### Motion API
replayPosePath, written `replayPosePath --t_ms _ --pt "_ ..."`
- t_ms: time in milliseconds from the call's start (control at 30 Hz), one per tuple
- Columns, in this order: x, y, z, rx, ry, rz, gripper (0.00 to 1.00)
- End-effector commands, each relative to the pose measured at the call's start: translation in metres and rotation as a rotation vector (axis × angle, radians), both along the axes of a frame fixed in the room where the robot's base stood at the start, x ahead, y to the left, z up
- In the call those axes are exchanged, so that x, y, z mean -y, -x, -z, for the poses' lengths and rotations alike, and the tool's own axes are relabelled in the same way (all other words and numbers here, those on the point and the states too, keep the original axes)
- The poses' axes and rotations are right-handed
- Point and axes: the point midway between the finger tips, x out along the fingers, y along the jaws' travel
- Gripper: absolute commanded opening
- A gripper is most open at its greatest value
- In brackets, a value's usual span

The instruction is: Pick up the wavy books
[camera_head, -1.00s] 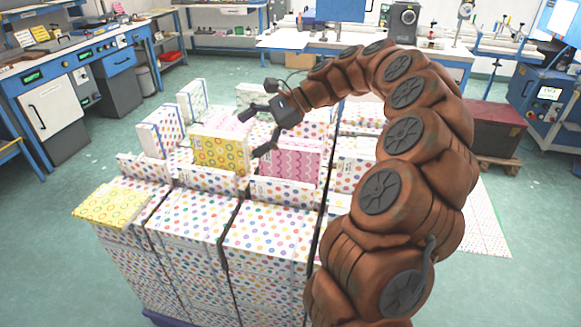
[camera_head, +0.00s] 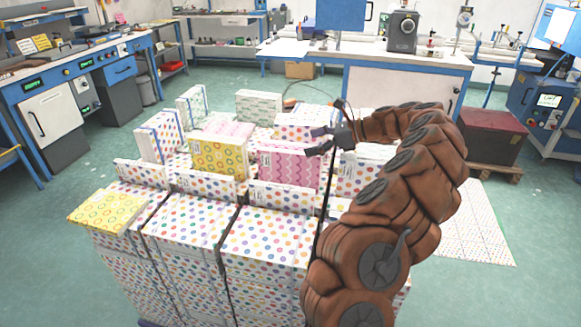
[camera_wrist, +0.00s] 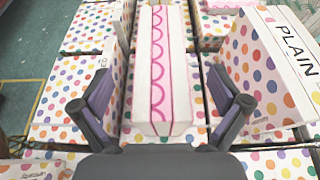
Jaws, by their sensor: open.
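A pink book with wavy lines (camera_head: 290,166) stands upright on the stacks, right of the yellow ringed book in the head view. In the wrist view, a white book edge with pink wavy lines (camera_wrist: 158,72) runs up the middle, between my fingers. My gripper (camera_head: 318,142) is open and empty, at the upper right of the wavy book in the head view. In the wrist view, my gripper (camera_wrist: 160,95) has one finger on each side of the book, apart from it. A pink-topped item (camera_head: 230,129) lies behind the yellow book; its pattern is unclear.
A yellow ringed book (camera_head: 218,158) stands left of the wavy one. A dotted book marked PLAIN (camera_wrist: 270,65) leans close to the right finger. Dotted stacks (camera_head: 268,240) surround them.

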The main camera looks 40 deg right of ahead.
Motion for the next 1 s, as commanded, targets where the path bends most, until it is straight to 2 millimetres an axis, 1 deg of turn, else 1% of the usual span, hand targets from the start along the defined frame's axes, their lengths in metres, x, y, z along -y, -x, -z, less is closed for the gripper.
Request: replayPosePath --t_ms 367,633,1000 --pt "-0.027 -0.03 0.017 0.001 0.001 0.001 0.99" --pt "-0.03 -0.033 0.019 0.001 0.002 0.002 0.99" --pt "-0.03 -0.033 0.019 0.0 0.002 0.001 0.6"
